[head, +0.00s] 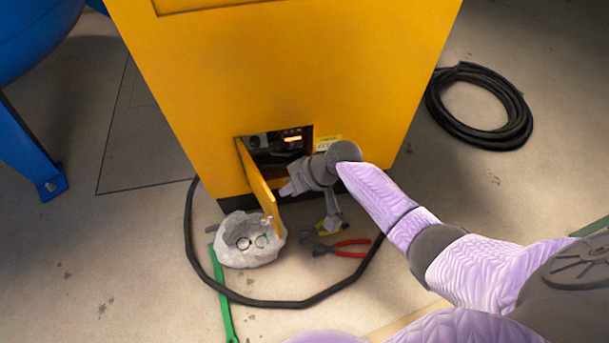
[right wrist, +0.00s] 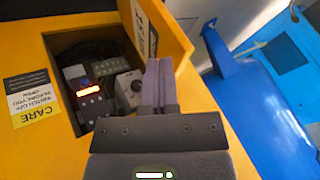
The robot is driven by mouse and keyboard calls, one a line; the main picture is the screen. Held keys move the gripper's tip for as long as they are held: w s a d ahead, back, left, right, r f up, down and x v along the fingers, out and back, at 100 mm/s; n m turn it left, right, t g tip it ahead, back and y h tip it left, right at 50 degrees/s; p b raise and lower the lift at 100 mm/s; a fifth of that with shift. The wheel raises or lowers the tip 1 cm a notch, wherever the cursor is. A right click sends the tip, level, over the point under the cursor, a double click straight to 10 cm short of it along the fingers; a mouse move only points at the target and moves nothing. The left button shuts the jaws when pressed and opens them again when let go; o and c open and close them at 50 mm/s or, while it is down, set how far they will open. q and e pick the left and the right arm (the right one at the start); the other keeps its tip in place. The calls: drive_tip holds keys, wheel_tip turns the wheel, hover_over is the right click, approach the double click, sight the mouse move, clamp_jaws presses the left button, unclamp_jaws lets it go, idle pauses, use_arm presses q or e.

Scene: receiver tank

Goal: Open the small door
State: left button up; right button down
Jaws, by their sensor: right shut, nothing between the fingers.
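The small door (head: 260,184) is a yellow panel low on the yellow cabinet. It stands swung open, hinged at the left of its opening in the head view. In the right wrist view the door (right wrist: 171,28) shows at the top. The opening (head: 276,146) is dark, with a lit orange display (right wrist: 88,91) and dark devices inside. My right gripper (head: 287,190) is beside the door's inner side, in front of the opening. In the right wrist view its fingers (right wrist: 158,83) are together with nothing between them. I cannot tell whether they touch the door. My left gripper is not in view.
The yellow cabinet (head: 290,65) stands on a concrete floor. A grey stone-like bowl (head: 236,251), red-handled pliers (head: 350,249), a green bar (head: 222,296) and a black cable (head: 290,304) lie below. A coiled hose (head: 476,143) lies right; a blue tank (head: 32,32) stands left.

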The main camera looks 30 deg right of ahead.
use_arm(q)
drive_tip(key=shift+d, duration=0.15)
use_arm(e)
drive_tip(key=shift+a, duration=0.5)
use_arm(q)
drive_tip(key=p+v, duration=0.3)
drive_tip(key=p, duration=0.1)
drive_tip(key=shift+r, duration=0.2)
use_arm(e)
drive_tip(key=a+m+t+h, duration=0.1)
drive_tip(key=a+m, duration=0.2)
drive_tip(key=a, duration=0.7)
drive_tip(key=shift+w+a, duration=0.2)
drive_tip(key=shift+a, duration=0.2)
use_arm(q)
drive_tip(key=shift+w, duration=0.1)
